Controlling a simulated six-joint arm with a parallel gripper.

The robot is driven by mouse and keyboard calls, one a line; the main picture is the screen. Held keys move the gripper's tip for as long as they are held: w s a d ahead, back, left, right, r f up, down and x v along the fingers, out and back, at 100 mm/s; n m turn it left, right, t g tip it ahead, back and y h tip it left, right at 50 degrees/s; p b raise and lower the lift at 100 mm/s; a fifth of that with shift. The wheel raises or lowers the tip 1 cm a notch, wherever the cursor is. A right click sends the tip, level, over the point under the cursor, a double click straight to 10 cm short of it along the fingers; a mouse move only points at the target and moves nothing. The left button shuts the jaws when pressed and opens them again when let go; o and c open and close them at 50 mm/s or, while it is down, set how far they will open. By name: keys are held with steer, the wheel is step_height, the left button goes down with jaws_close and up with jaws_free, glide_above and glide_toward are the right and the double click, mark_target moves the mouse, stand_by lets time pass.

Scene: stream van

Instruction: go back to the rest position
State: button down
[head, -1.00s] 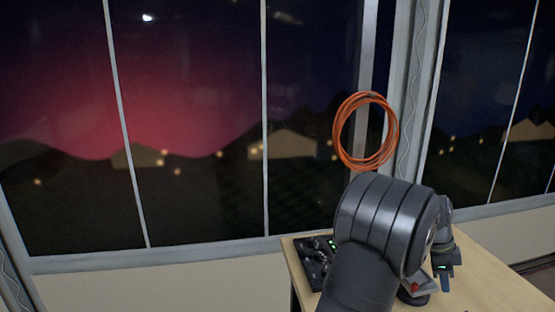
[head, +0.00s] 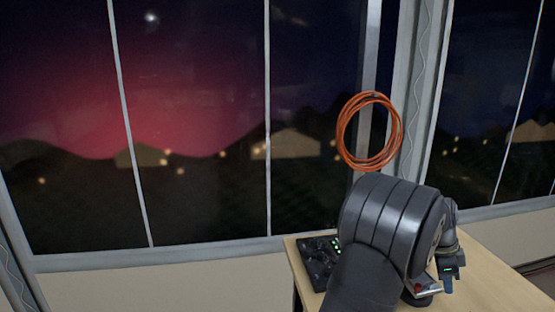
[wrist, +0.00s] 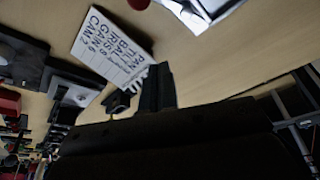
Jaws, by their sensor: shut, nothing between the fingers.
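My arm rises from the bottom of the head view and bends over the wooden desk. My gripper (wrist: 158,88) shows in the wrist view with its dark fingers together and nothing held. It is above the desk, close to the lower right edge of a white card (wrist: 101,45) with printed lettering, including "CAM 2". I cannot tell if it touches the card. In the head view my arm hides much of the desk and the fingertips are hard to make out.
The wooden desk (head: 490,275) stands below the windows. A black control panel (head: 317,262) with green lights is left of my arm. An orange cable coil (head: 345,132) hangs by the window post.

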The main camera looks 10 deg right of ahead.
steer(key=w+d+f+n+t, duration=0.15)
steer(key=d+n+t, duration=0.25)
steer(key=n, duration=0.8)
steer(key=w+v, duration=0.1)
steer(key=v, duration=0.9)
steer(key=shift+w+r, duration=0.1)
